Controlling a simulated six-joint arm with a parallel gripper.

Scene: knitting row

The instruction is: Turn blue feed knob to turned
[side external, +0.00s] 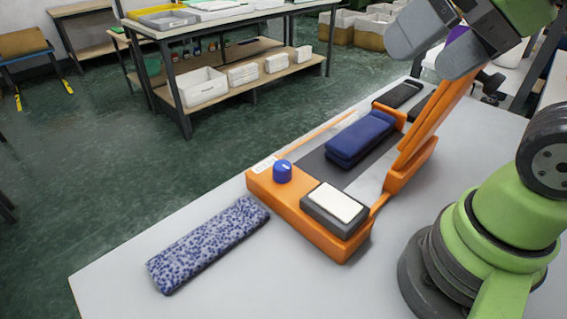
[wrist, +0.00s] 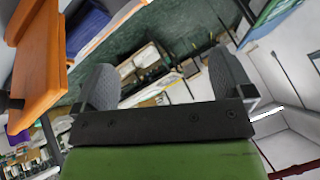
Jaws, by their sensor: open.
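The blue feed knob (side external: 282,171) sits on the near left corner of the orange machine (side external: 310,228), beside a small white label. A pale mark shows on the knob's top; I cannot tell its exact turn. My gripper (side external: 438,42) is at the top right of the side view, raised above the table and well away from the knob. In the wrist view my gripper (wrist: 165,80) has its two grey fingers wide apart with nothing between them. The wrist view shows part of the orange machine (wrist: 38,75) at the left, but not the knob.
A folded navy cloth (side external: 360,138) lies on the machine's dark bed. A white-topped grey block (side external: 336,203) is on its near right corner. The machine's orange lid (side external: 432,118) stands tilted up. A speckled blue knit piece (side external: 208,244) lies left on the table.

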